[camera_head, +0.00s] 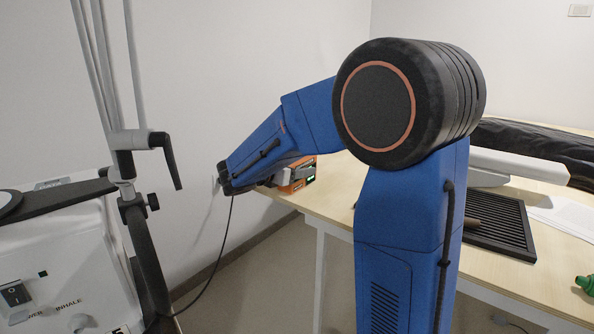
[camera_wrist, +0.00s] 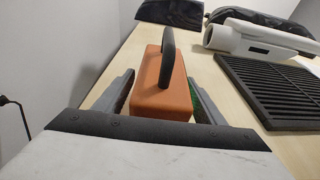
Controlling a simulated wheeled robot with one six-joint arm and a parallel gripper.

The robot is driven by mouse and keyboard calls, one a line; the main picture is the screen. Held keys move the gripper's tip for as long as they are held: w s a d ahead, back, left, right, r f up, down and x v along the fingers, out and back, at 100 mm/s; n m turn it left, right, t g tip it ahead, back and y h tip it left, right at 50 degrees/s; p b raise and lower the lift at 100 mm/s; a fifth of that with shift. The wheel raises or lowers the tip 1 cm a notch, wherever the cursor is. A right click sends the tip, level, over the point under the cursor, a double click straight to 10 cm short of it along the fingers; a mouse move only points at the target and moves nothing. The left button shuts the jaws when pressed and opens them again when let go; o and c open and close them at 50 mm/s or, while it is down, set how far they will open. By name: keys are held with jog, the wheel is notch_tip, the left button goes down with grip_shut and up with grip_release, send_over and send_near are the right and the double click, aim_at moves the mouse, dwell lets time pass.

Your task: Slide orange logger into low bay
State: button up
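The orange logger (camera_wrist: 162,88) is a box with a black arched handle (camera_wrist: 169,50) on top. In the wrist view it lies between the two grey fingers of my gripper (camera_wrist: 160,100). Narrow dark strips with red and green show between the fingers and its sides, so I cannot tell whether the fingers touch it. In the head view the logger (camera_head: 300,182) shows partly behind my gripper (camera_head: 285,174), at the left end of the table, with a small green display. I cannot tell whether it rests on the table. I cannot make out a low bay.
The pale wooden table (camera_head: 335,190) extends right. A white ventilator (camera_head: 60,265) with an upright pole stands left. A green object (camera_head: 586,284) lies at right.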

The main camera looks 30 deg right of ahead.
jog(key=c, duration=0.9)
jog(key=shift+r, duration=0.1)
jog(key=shift+r, duration=1.95)
